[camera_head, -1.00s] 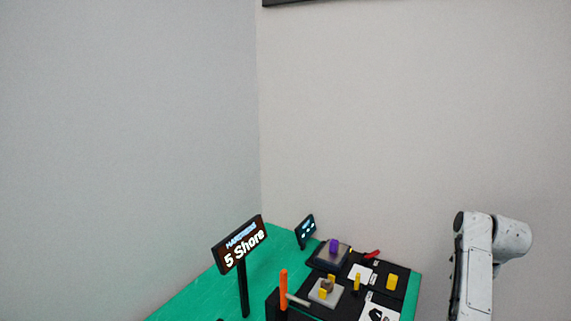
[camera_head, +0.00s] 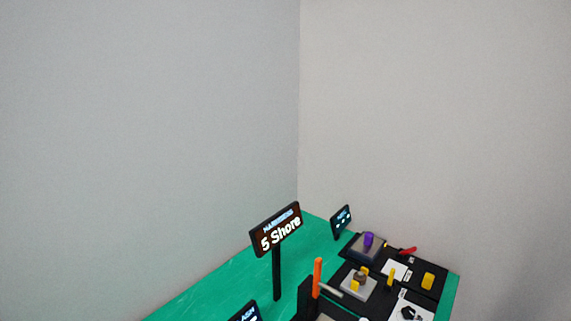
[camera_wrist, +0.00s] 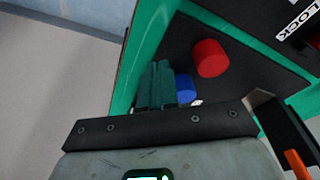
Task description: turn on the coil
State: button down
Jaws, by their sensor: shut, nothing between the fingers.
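I cannot tell from these views which device is the coil. In the wrist view, my gripper (camera_wrist: 158,72) is shut and empty, with its dark green fingers pointing over a black panel (camera_wrist: 205,28). A red round knob or button (camera_wrist: 208,58) stands on that panel, to the right of the fingertips. A blue round one (camera_wrist: 184,90) is just right of the fingers and partly hidden by them. Whether the fingers touch it I cannot tell. My gripper does not show in the head view.
In the head view, the green table (camera_head: 215,285) carries a "5 Shore" sign (camera_head: 276,232), an orange upright handle (camera_head: 317,275), a purple knob (camera_head: 368,239), a red lever (camera_head: 407,251) and a yellow block (camera_head: 428,281). A "LOCK" label (camera_wrist: 299,18) shows in the wrist view.

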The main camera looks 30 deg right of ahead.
jog(key=s+a+n, duration=0.1)
jog(key=a, duration=0.1)
jog(key=s+a+f+n, duration=0.1)
jog(key=s+a, duration=0.2)
jog(key=a, duration=0.2)
jog(key=shift+s+f+n+g, duration=0.15)
jog(key=shift+s+n+g, duration=0.1)
jog(key=shift+n+g, duration=0.15)
jog(key=c, duration=1.8)
grip_release()
jog(key=s+a+n, duration=0.1)
jog(key=s+a, duration=0.2)
jog(key=s+a+n+y, duration=0.1)
jog(key=s+a+n, duration=0.1)
jog(key=s+a, duration=0.1)
jog(key=shift+s+a+g, duration=0.2)
jog(key=shift+a+g, duration=0.1)
jog(key=shift+c, duration=0.2)
jog(key=shift+o, duration=0.7)
jog(key=shift+s+a, duration=0.2)
jog(key=o, duration=0.3)
jog(key=shift+w, duration=0.1)
jog(key=shift+d, duration=0.15)
